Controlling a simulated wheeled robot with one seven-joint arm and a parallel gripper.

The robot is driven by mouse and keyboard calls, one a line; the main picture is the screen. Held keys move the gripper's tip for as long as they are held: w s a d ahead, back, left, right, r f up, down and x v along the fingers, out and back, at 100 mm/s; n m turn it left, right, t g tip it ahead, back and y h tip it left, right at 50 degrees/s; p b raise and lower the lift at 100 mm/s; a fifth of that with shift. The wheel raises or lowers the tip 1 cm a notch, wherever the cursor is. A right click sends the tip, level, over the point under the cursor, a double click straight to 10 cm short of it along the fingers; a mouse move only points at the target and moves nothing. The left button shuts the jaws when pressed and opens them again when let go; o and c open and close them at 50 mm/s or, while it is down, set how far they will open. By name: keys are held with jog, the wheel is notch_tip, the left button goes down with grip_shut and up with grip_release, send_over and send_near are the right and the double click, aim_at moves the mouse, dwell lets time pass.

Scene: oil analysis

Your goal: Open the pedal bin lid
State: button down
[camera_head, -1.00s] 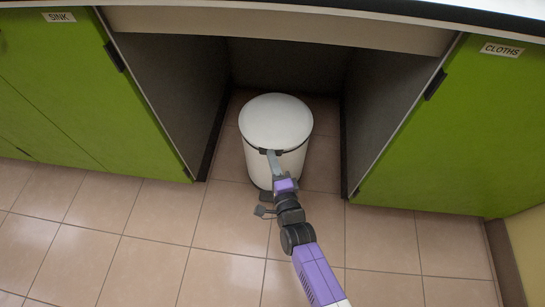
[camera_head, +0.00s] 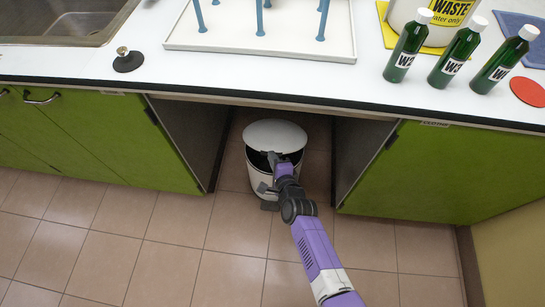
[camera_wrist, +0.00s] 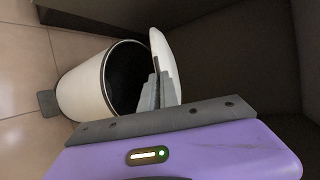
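The white pedal bin (camera_head: 262,176) stands on the floor in the recess under the counter. Its round lid (camera_head: 275,135) is tilted up at the front, with a dark gap below it. In the wrist view the bin (camera_wrist: 85,92) shows its dark inside, and the lid (camera_wrist: 165,62) stands raised away from the rim. My gripper (camera_head: 273,159) is at the lid's front edge; in the wrist view its grey fingers (camera_wrist: 158,91) lie close together against the lid's inner side. Whether they pinch anything is unclear. The grey pedal (camera_wrist: 47,103) sits at the bin's foot.
Green cabinets (camera_head: 95,140) flank the recess closely. The counter (camera_head: 300,85) overhangs the bin and carries a white tray (camera_head: 262,45), green bottles (camera_head: 455,58) and a waste container (camera_head: 425,25). The tiled floor in front (camera_head: 170,235) is clear.

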jog(key=w+r+p, duration=0.1)
jog(key=r+p, duration=0.1)
jog(key=w+r+g+p, duration=0.2)
jog(key=r+p, duration=0.1)
jog(key=shift+w+d+r+m+p, duration=0.1)
jog(key=shift+w+r+m+p, duration=0.1)
jog(key=shift+r+m+p, duration=0.15)
jog(key=w+r+p, duration=0.1)
jog(key=w+r, duration=0.5)
jog(key=w, duration=0.2)
jog(key=shift+w+d, duration=0.15)
jog(key=shift+w, duration=0.05)
jog(key=c, duration=1.6)
grip_release()
